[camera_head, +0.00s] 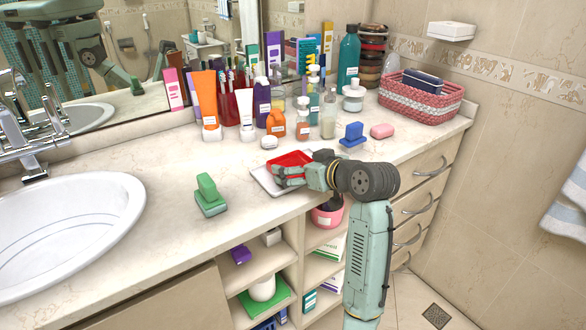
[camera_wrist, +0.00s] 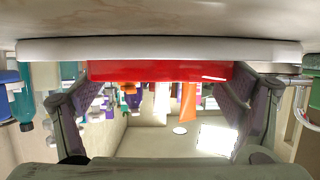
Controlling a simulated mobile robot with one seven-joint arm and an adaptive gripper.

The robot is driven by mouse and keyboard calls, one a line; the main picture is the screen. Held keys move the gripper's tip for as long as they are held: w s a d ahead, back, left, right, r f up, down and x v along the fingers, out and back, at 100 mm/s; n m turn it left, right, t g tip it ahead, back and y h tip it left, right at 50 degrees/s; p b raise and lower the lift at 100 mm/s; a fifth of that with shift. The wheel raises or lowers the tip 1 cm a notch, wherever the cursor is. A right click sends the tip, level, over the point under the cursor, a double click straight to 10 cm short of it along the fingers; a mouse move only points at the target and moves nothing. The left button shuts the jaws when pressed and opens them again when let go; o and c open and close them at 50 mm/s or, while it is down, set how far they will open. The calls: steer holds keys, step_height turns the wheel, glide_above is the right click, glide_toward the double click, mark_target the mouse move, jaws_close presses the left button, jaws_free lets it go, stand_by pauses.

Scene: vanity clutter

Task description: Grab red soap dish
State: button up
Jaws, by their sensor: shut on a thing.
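The red soap dish (camera_head: 292,158) is at the counter's front edge, with a white tray (camera_head: 263,181) under it. My gripper (camera_head: 283,175) reaches in from the right and is shut on the dish, hiding part of it. In the wrist view the red dish (camera_wrist: 160,70) spans the space between the two fingers of my gripper (camera_wrist: 160,88). The white tray (camera_wrist: 160,49) shows as a pale band along the dish there. I cannot tell whether the dish touches the tray.
A green block-like item (camera_head: 208,195) stands left of the tray, near the sink (camera_head: 70,225). A blue item (camera_head: 352,134) and pink soap (camera_head: 382,131) lie behind my arm. Several bottles and tubes crowd the mirror. A woven basket (camera_head: 420,100) is at back right.

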steer(key=shift+c, duration=0.8)
steer(key=shift+r, duration=0.15)
